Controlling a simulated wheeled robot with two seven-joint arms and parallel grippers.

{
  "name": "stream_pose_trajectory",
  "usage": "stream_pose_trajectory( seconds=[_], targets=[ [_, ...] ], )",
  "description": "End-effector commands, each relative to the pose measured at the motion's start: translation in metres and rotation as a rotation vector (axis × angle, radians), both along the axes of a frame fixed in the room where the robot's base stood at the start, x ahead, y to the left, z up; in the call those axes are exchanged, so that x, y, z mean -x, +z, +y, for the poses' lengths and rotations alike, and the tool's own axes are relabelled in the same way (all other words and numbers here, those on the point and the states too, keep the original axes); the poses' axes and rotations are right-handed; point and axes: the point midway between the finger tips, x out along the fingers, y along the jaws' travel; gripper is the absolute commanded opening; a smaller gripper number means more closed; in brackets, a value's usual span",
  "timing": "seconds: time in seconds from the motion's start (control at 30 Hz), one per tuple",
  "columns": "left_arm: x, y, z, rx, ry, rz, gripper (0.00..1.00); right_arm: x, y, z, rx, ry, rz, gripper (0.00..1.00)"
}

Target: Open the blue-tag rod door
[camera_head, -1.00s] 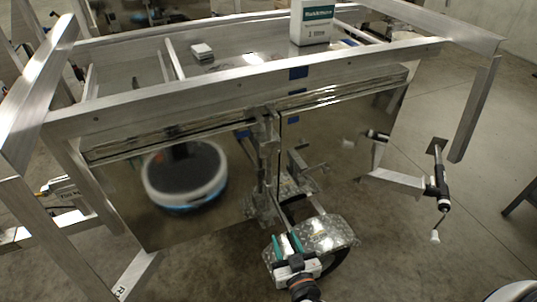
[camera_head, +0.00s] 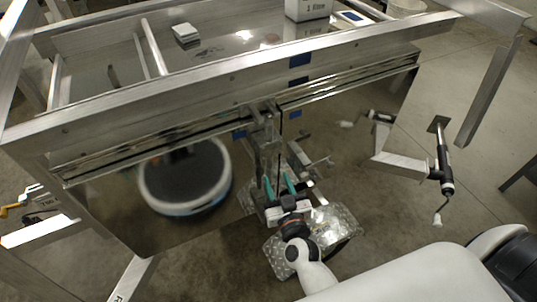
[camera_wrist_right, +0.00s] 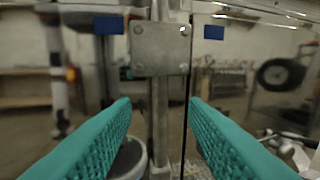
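The trailer's mirror-like door panels (camera_head: 120,205) hang below its aluminium frame and meet at a dark vertical seam. A vertical metal rod (camera_head: 264,160) with brackets runs beside this seam. Blue tags (camera_head: 239,134) sit on both sides of the seam near the top. My right gripper (camera_head: 279,182) is open, its teal fingers pointing at the lower rod. In the right wrist view the rod (camera_wrist_right: 159,105) stands between the spread fingers, seemingly ahead of them, below a bolted plate (camera_wrist_right: 160,48). A blue tag (camera_wrist_right: 109,25) shows on each side there. My left gripper is out of view.
A crank jack (camera_head: 444,165) on a bracket stands at the right. A chequer-plate step (camera_head: 335,222) lies below the right gripper. A white box (camera_head: 308,9) and a small stack (camera_head: 186,35) sit on the trailer. Concrete floor is open at the right.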

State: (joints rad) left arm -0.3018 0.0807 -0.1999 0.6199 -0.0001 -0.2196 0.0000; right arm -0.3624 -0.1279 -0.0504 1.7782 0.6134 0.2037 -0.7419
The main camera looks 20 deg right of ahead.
Motion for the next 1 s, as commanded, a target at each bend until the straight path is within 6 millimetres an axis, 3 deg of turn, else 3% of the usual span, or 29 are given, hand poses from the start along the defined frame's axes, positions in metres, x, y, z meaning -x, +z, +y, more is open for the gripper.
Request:
stream_pose_trajectory(
  seconds=[0.17,0.4,0.57,0.87,1.0],
  targets=[
    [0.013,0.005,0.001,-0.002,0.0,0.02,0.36,-0.039,0.002,-0.005,0.001,0.0,-0.002,0.4],
    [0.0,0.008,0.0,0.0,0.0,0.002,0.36,-0.076,0.001,-0.009,0.001,0.0,-0.001,0.4],
    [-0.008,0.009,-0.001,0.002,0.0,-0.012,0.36,-0.086,0.0,-0.011,0.001,-0.001,0.001,0.4],
    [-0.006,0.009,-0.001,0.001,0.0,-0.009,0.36,-0.088,0.0,-0.011,0.0,-0.001,0.0,0.4],
    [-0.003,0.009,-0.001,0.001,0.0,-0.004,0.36,-0.087,0.0,-0.011,0.001,-0.001,0.0,0.17]
  ],
)
